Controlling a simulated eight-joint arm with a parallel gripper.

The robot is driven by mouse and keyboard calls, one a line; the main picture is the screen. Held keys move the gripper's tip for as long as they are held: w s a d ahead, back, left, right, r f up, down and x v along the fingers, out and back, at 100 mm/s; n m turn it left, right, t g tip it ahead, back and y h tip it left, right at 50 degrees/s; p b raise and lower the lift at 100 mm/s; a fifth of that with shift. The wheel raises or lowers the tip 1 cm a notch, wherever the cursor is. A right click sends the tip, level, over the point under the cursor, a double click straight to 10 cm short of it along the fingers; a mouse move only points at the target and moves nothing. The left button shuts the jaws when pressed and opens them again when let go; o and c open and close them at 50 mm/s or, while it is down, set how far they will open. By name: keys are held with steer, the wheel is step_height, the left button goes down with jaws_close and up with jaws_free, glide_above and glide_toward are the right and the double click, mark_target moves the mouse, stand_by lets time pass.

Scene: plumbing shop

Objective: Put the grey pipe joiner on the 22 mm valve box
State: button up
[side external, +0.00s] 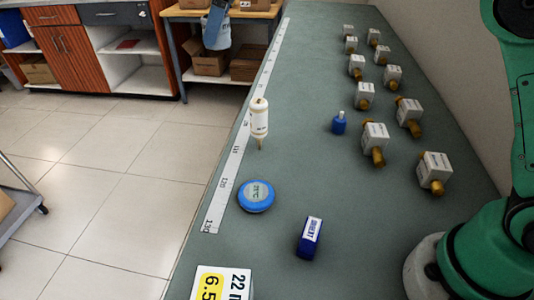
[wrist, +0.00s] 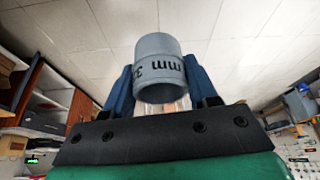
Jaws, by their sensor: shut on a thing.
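The grey pipe joiner (wrist: 160,68) is a short, thick sleeve with dark upside-down lettering that includes "mm". My gripper (wrist: 160,85) is shut on it, with one blue finger on each side in the wrist view. The joiner's open end faces the camera. A white and yellow printed face (side external: 222,284) marked "22 m" and "6.5" lies at the bottom edge there, partly cut off. It seems to belong to the 22 mm valve box.
On the green bench (side external: 285,150) stand a blue round tin (side external: 256,196), a dark blue box (side external: 309,238), a white tube (side external: 260,120) and a small blue bottle (side external: 339,123). Several white blocks with brass fittings (side external: 375,138) line the right. A measuring strip (side external: 237,150) runs along the left edge.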

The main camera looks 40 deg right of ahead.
steer(key=s+a+r+n+g, duration=0.1)
steer(key=s+a+r+n, duration=0.25)
steer(key=s+a, duration=0.8)
steer(key=n+g+y, duration=0.1)
steer(key=n+g, duration=0.1)
steer(key=n, duration=0.2)
glide_above(219, 295)
step_height(219, 295, down, 14)
steer(key=shift+f, duration=2.4)
steer(key=shift+f, duration=0.1)
steer(key=o, duration=1.2)
steer(key=shift+o, duration=0.2)
